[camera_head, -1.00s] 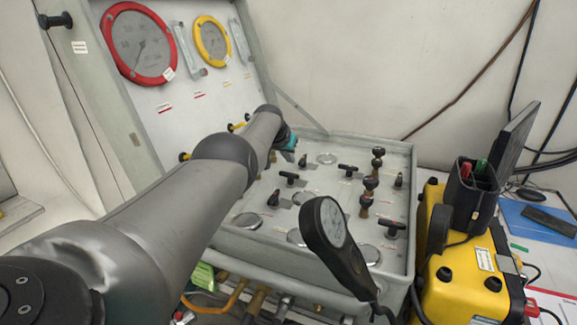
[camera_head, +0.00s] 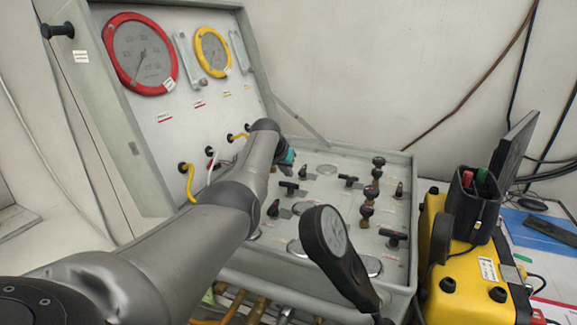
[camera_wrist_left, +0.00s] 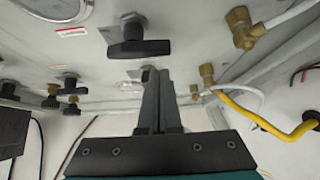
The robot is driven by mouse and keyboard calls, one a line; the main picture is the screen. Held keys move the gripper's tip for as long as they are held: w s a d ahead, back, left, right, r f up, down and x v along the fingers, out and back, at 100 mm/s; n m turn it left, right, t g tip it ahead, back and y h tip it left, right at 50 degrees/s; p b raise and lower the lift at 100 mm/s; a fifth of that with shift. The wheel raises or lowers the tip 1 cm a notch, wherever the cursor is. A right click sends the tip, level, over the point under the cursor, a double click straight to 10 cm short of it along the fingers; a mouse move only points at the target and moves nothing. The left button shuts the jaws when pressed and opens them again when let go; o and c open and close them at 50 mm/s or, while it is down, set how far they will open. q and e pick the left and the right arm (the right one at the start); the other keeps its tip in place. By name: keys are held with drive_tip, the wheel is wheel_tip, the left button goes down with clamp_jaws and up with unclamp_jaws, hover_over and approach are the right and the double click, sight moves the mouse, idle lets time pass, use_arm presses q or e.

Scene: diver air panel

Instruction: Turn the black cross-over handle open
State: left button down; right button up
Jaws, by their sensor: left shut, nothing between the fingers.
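The flat panel carries several black T-shaped handles in the head view: one (camera_head: 289,187) near my gripper, one (camera_head: 348,181) at the middle and one (camera_head: 394,237) at the front right. I cannot read which label says cross-over. In the left wrist view a large black T-handle (camera_wrist_left: 139,48) lies crosswise just beyond and left of my fingertips. My left gripper (camera_wrist_left: 160,75) is shut and empty, with no clear contact with that handle. In the head view my left gripper (camera_head: 287,160) is low over the panel's back left, its fingers mostly hidden by my arm.
Red (camera_head: 140,54) and yellow (camera_head: 212,52) gauges sit on the upright lid. Yellow hoses (camera_head: 188,182) run near my arm. A yellow case (camera_head: 455,260) stands at the right.

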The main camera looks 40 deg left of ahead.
use_arm(q)
drive_tip(key=shift+s+d+p, duration=0.15)
drive_tip(key=shift+s+p, duration=0.15)
drive_tip(key=shift+s, duration=0.1)
drive_tip(key=shift+s+d+p, duration=0.3)
drive_tip(key=shift+s, duration=0.55)
drive_tip(key=shift+f, duration=0.1)
drive_tip(key=shift+n+y+p, duration=0.3)
drive_tip(key=shift+n+p, duration=0.1)
drive_tip(key=shift+p, duration=0.15)
drive_tip(key=shift+s+p, duration=0.1)
drive_tip(key=shift+p, duration=0.2)
